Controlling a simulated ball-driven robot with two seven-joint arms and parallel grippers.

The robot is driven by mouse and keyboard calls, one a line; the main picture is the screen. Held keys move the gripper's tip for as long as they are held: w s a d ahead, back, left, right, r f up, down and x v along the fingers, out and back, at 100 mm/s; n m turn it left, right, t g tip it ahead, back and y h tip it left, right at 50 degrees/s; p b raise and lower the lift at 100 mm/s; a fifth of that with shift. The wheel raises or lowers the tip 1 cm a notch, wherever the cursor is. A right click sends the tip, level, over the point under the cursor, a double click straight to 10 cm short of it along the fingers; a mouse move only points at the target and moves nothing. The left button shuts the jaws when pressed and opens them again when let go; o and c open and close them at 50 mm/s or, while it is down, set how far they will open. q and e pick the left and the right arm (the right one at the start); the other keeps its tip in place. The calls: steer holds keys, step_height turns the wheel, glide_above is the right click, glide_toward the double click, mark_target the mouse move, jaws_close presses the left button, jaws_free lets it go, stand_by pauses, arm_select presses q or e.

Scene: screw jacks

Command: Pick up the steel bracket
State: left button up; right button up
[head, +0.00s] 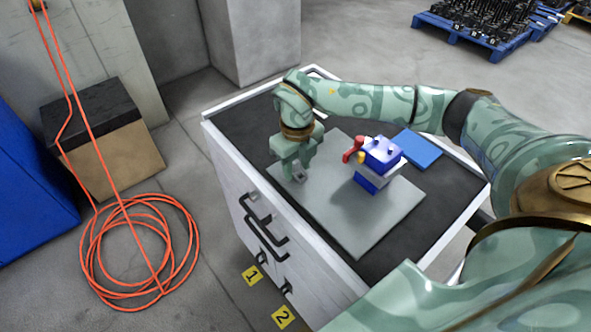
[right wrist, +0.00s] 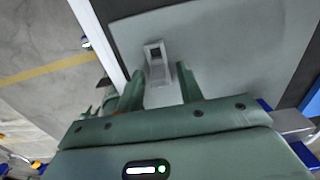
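The steel bracket (right wrist: 155,54) is a small grey piece with a square opening, lying on a grey mat (head: 370,227). In the head view the bracket (head: 299,178) shows only in part, under my right gripper (head: 297,172). In the right wrist view my right gripper (right wrist: 160,74) is open. Its two green fingers stand on either side of the bracket with visible gaps, and the bracket reaches a little past the fingertips. Whether the fingers touch the mat cannot be told. My left gripper is not in view.
The dark cart top (head: 240,120) has a raised white rim. The mat's front part is clear.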

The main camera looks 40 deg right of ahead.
jaws_close()
